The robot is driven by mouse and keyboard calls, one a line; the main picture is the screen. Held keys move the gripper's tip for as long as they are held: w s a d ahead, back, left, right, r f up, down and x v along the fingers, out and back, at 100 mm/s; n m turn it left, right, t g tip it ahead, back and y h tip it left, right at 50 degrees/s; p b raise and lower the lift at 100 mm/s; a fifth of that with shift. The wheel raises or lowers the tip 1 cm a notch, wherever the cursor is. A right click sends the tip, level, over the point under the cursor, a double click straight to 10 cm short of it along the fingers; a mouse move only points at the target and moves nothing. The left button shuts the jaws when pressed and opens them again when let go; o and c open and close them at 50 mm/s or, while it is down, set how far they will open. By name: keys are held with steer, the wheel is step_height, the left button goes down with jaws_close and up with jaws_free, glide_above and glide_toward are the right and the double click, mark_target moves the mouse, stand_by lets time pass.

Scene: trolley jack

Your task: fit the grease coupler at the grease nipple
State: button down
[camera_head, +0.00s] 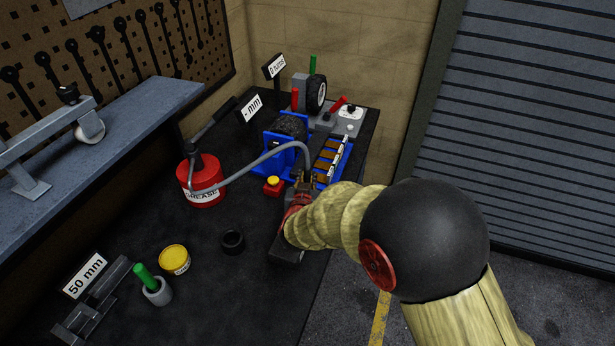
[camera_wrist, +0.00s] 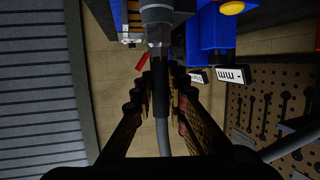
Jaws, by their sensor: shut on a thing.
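The red grease can (camera_head: 202,182) stands on the dark bench, and its grey hose (camera_head: 262,156) arcs over to my gripper (camera_head: 304,184). My gripper is shut on the grease coupler at the hose end. In the wrist view, the coupler (camera_wrist: 160,88) lies between the fingers of my gripper (camera_wrist: 160,85), with the hose (camera_wrist: 162,137) trailing below. A grey round metal part (camera_wrist: 156,13) is in line with the coupler's far end. I cannot make out the grease nipple or tell whether they touch. The blue jack body (camera_head: 333,178) is close beside my gripper.
A red block with a yellow button (camera_head: 273,185) sits left of my gripper. A black ring (camera_head: 232,241), a yellow tin (camera_head: 174,260) and a grey cup with a green handle (camera_head: 157,290) stand nearer. A shelf (camera_head: 120,120) overhangs the left side.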

steer(key=shift+f, duration=0.2)
steer(key=c, duration=1.7)
jaws_free()
steer(key=shift+s, duration=0.1)
steer(key=v, duration=1.1)
steer(key=shift+s+r, duration=0.15)
steer(key=shift+s, duration=0.2)
